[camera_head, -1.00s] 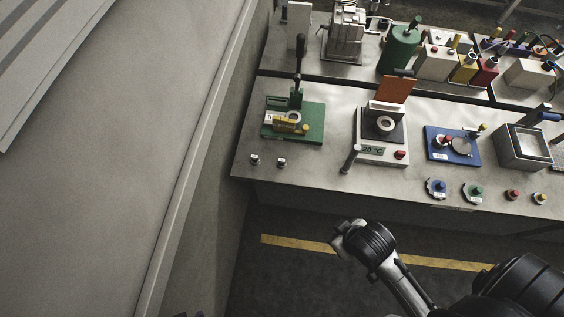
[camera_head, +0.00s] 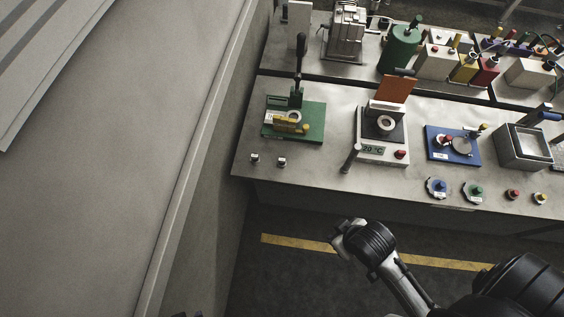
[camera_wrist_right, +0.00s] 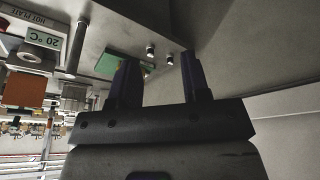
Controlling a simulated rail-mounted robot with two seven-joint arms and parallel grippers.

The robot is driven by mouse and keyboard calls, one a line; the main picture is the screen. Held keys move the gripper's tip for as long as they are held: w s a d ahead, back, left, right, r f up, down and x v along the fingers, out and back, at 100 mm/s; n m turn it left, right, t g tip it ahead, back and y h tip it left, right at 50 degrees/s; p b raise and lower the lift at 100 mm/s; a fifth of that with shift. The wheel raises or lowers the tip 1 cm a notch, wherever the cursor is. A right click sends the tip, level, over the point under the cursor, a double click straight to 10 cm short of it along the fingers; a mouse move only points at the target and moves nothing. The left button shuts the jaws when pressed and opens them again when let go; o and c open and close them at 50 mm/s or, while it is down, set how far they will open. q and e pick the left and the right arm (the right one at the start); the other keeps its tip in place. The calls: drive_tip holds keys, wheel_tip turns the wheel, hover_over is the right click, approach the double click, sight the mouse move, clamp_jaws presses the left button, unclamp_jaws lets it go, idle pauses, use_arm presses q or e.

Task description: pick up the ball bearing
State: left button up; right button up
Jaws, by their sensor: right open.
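A pale metal ring that looks like the ball bearing (camera_head: 385,123) lies on the dark top of the hot plate (camera_head: 372,152), whose display reads 20 °C. A second small ring (camera_head: 294,116) sits in the green press fixture (camera_head: 312,128), so I cannot tell for certain which is the bearing. My right gripper (camera_wrist_right: 160,75) is open and empty in the right wrist view.
Two small metal studs (camera_head: 282,162) stand at the table's front left corner. A blue fixture (camera_head: 453,147), a metal tray (camera_head: 524,148) and several coloured knobs stand to the right. An orange plate (camera_head: 393,89) rises behind the hot plate. The floor before the table is clear.

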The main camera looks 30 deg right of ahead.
drive_tip(key=o, duration=0.5)
drive_tip(key=shift+w, duration=0.1)
